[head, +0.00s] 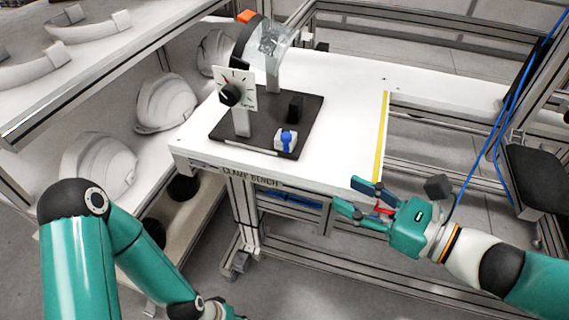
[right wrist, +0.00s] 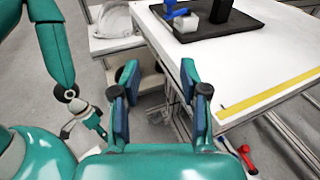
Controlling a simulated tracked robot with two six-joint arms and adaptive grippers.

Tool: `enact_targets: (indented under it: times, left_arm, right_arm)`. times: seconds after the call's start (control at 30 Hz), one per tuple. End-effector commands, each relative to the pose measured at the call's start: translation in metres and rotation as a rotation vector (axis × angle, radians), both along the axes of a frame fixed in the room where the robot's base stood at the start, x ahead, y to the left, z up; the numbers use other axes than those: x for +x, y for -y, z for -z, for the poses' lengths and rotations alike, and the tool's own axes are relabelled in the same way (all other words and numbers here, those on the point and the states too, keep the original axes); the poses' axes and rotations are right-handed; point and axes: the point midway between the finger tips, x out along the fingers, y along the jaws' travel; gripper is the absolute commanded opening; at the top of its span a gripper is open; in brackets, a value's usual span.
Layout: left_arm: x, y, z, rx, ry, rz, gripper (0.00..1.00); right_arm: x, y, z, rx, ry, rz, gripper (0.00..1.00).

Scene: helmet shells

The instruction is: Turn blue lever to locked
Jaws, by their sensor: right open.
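The blue lever (head: 286,138) stands on a small white block at the front right corner of a dark base plate (head: 225,131) on the white bench. It also shows at the top of the right wrist view (right wrist: 174,10). Its lock marking is too small to read. My right gripper (head: 347,194) is open and empty, off the bench's front right corner, apart from the lever and nearer to me. Its two fingers frame empty space in the right wrist view (right wrist: 160,68). My left gripper (right wrist: 95,122) hangs low, left of the bench; its fingers are unclear.
A dial panel (head: 238,76) with a black knob, a clear curved shell (head: 270,45) and a black block (head: 295,106) stand on the base plate. White helmet shells (head: 166,103) fill the left shelf. Yellow tape (head: 381,135) marks the clear right bench area.

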Motion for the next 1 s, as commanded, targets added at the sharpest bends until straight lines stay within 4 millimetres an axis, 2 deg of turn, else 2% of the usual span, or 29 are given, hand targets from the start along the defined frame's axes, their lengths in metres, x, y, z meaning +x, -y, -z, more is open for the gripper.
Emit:
enact_targets:
  times: [0.03, 0.1, 0.2, 0.37, 0.43, 0.53, 0.8, 1.0]
  left_arm:
    - [0.0, 0.0, 0.012, 0.0, 0.001, 0.0, 0.4]
    - [0.0, 0.0, 0.014, 0.0, 0.001, 0.0, 0.4]
    - [0.0, 0.0, 0.01, 0.0, 0.001, 0.0, 0.4]
    - [0.0, 0.0, -0.001, 0.0, 0.001, 0.0, 0.4]
    - [0.0, 0.0, -0.007, 0.0, 0.001, 0.0, 0.4]
    - [0.0, 0.0, 0.002, 0.0, 0.001, 0.0, 0.4]
    - [0.0, 0.0, 0.006, 0.0, 0.001, 0.0, 0.4]
    - [0.0, 0.0, 0.006, 0.0, 0.001, 0.0, 0.4]
  right_arm:
    - [0.001, 0.004, -0.007, 0.052, 0.027, 0.028, 0.44]
    - [0.001, 0.007, -0.02, 0.102, 0.048, 0.049, 0.44]
    - [0.004, 0.006, -0.029, 0.134, 0.059, 0.06, 0.44]
    - [0.015, -0.006, -0.032, 0.136, 0.056, 0.057, 0.44]
    - [0.022, -0.014, -0.032, 0.132, 0.052, 0.056, 0.44]
    - [0.036, -0.03, -0.027, 0.131, 0.058, 0.054, 0.44]
    - [0.078, -0.073, -0.027, 0.129, 0.056, 0.055, 0.44]
    - [0.102, -0.098, -0.027, 0.128, 0.057, 0.057, 0.44]
